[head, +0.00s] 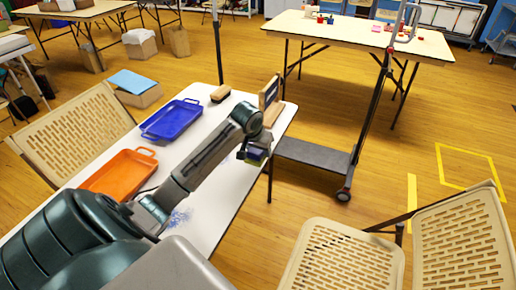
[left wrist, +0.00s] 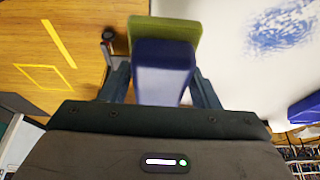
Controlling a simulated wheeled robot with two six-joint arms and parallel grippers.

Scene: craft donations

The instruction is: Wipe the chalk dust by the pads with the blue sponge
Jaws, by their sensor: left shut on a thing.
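My left gripper (head: 252,153) is shut on the blue sponge (left wrist: 162,72), which has a green layer (left wrist: 165,32) at its far end. The fingers grip its sides. In the head view the gripper holds the sponge near the table's right edge; contact with the table cannot be told. Blue chalk dust (head: 179,217) lies on the white table (head: 228,192), partly hidden by my left arm. The dust also shows as a blue patch (left wrist: 281,27) at upper right in the left wrist view, apart from the sponge. I cannot make out the pads. My right gripper is not in view.
A blue tray (head: 172,119), an orange tray (head: 122,172) and a brush (head: 220,93) are on the table. A wooden holder (head: 271,114) stands at its far right corner. Beige chairs (head: 343,258) and a wheeled cart (head: 315,153) are to the right.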

